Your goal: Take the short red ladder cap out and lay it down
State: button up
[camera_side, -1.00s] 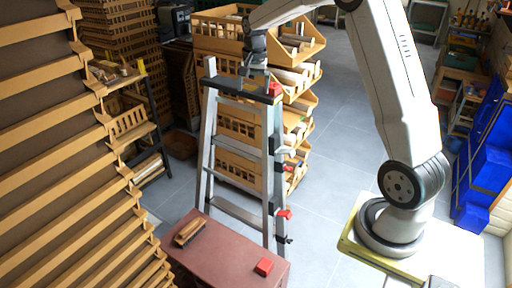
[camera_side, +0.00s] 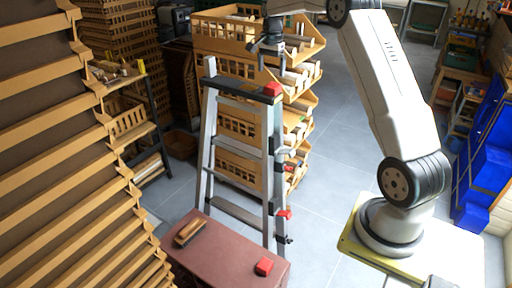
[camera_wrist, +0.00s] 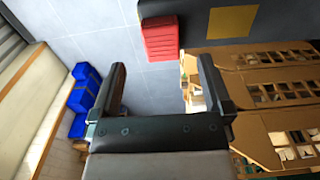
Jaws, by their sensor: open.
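A red cap (camera_side: 272,89) sits at the right end of the stepladder's dark top bar (camera_side: 232,88). In the wrist view this red ridged cap (camera_wrist: 160,38) shows ahead of the fingertips, between them sideways. My gripper (camera_side: 270,64) is above the cap, apart from it. In the wrist view my gripper (camera_wrist: 160,72) is open with nothing between its fingers. A second red cap (camera_side: 264,267) lies on the reddish-brown bench top (camera_side: 225,250). A wooden brush (camera_side: 189,232) lies at the bench's left.
Wooden shelving with bins (camera_side: 225,40) stands close behind the ladder. A slatted wooden wall (camera_side: 60,150) fills the left. Blue cabinets (camera_side: 485,150) are at the right. The bench top between brush and second cap is bare.

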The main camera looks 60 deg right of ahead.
aim_at(271, 86)
jog(key=shift+f, duration=3.6)
jog(key=shift+r, duration=0.1)
grip_shut()
